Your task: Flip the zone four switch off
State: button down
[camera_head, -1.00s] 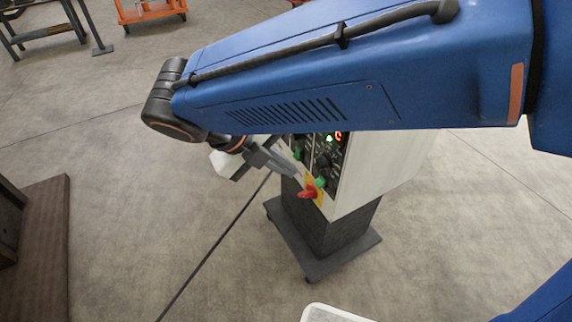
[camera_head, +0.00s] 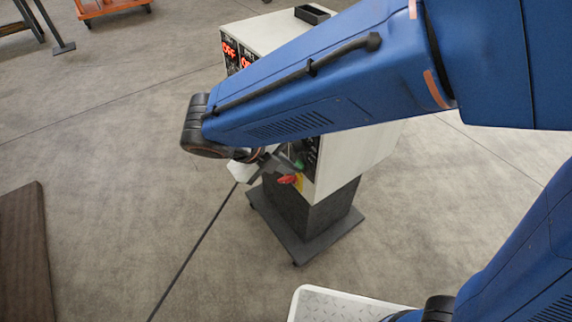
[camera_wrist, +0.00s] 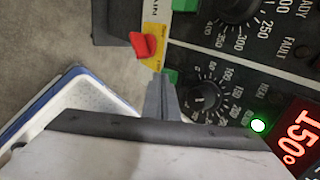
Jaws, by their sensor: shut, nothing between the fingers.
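The control cabinet (camera_head: 350,160) stands on a dark wheeled pedestal, its black panel facing left and partly hidden by my arm. In the wrist view the panel has a red main knob (camera_wrist: 143,45) on a yellow plate. A green switch (camera_wrist: 170,76) is beside a dial (camera_wrist: 205,97), and another green switch (camera_wrist: 185,5) is at the top edge. I cannot read which is zone four. My gripper (camera_wrist: 160,98) is shut and empty, its tip at or very near the lower green switch; contact cannot be told. In the head view my gripper (camera_head: 284,163) is close to the panel's lower part.
A red display (camera_wrist: 297,135) reads 150° near a lit green lamp (camera_wrist: 258,125). A black tray (camera_head: 312,14) sits on the cabinet top. A brown mat or platform (camera_head: 25,250) lies left and an orange cart (camera_head: 110,7) stands behind. Floor left of the cabinet is clear.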

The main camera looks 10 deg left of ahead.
jog(key=shift+w+d+f, duration=0.1)
jog(key=shift+f, duration=0.2)
jog(key=shift+r, duration=0.1)
jog(key=shift+r, duration=0.75)
jog(key=s+a+r, duration=0.7)
jog(key=s+a, duration=0.1)
jog(key=s, duration=0.1)
jog(key=shift+s, duration=0.2)
dwell(0.3)
jog(key=shift+f, duration=0.1)
dwell(0.4)
